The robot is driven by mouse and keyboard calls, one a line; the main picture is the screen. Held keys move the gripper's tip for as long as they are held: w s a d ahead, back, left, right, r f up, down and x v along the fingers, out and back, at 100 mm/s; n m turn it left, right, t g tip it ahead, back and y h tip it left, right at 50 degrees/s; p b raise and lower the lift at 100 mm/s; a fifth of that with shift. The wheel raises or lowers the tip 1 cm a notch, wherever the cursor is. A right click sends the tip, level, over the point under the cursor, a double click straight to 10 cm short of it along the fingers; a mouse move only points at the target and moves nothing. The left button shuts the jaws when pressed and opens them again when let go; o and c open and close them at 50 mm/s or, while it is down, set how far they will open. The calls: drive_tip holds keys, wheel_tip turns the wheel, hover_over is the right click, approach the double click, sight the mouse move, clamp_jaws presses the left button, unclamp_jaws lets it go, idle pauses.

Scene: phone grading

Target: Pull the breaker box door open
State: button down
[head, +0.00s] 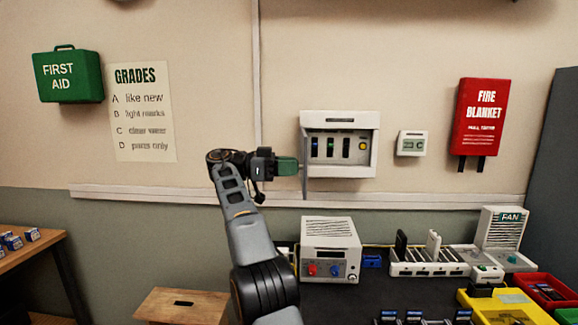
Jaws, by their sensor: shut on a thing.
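The breaker box (340,117) is a white case on the wall in the middle of the head view. Its front is uncovered, showing several dark switches and a yellow round button. A thin grey edge (304,180) at the box's left side looks like the door, swung out and seen nearly edge-on. My gripper (289,166), with green fingers, is at the left side of the box, shut at this edge. The exact grip point and any handle are hidden by the fingers.
Below the box, a dark bench holds a white power unit (331,240), a rack (428,262), a fan unit (500,235) and a yellow tray (505,308). A small thermostat (411,143) and a red fire blanket case (481,115) hang to the right.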

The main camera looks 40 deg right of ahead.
drive_tip(key=c, duration=0.9)
unclamp_jaws()
drive_tip(key=shift+r, duration=0.1)
drive_tip(key=s+a+r, duration=0.2)
drive_tip(key=s+r, duration=0.2)
drive_tip(key=s+a+r+b, duration=0.1)
drive_tip(key=s+a+r, duration=0.1)
drive_tip(key=s+r, duration=0.2)
drive_tip(key=s+a+r+b, duration=0.1)
drive_tip(key=s+a+r, duration=0.1)
drive_tip(key=s+r, duration=0.2)
drive_tip(key=shift+s+a+r, duration=0.15)
drive_tip(key=shift+a+r, duration=0.2)
drive_tip(key=shift+c, duration=0.2)
